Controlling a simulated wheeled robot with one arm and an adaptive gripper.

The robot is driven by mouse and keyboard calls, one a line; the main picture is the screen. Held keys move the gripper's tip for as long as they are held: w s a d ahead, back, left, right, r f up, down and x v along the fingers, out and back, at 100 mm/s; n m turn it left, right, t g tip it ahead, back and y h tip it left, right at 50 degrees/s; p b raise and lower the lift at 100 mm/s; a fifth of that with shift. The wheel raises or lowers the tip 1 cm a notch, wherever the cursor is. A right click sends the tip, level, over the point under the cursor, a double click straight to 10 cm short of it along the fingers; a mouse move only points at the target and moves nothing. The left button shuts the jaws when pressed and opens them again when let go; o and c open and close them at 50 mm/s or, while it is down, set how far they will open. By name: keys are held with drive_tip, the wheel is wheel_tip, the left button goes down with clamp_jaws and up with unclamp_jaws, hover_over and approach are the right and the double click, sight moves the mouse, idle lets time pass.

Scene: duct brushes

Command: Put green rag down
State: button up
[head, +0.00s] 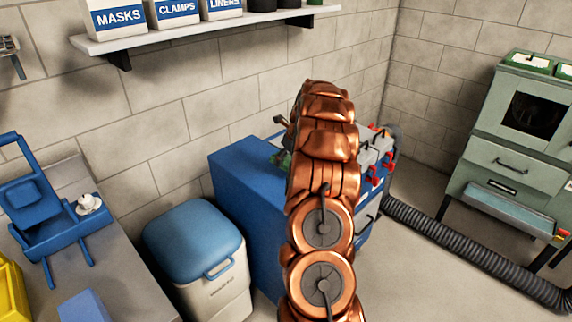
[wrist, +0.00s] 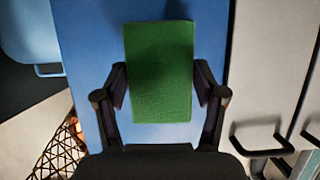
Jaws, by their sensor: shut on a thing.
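The green rag (wrist: 158,75) is a flat green rectangle in the wrist view, between the two dark fingers of my gripper (wrist: 159,88). My gripper is shut on it from its left and right sides. The blue surface of a cabinet (wrist: 85,45) lies below the rag. I cannot tell whether the rag touches it. In the head view my copper arm hides most of the gripper and the middle of the blue cabinet (head: 240,185). A small green patch (head: 282,159) shows just left of the arm, over the cabinet top.
A cream bin with a blue lid (head: 195,240) stands left of the cabinet. Grey items with red clamps (head: 378,152) are right of my arm. A ribbed black hose (head: 460,240) runs along the floor toward a green-grey machine (head: 520,150). A shelf (head: 205,30) hangs above.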

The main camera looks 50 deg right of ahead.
drive_tip(key=shift+w+d, duration=0.2)
drive_tip(key=shift+w, duration=0.05)
drive_tip(key=shift+f+p, duration=0.5)
drive_tip(key=shift+f, duration=1.3)
drive_tip(key=o, duration=1)
drive_tip(key=shift+f, duration=0.1)
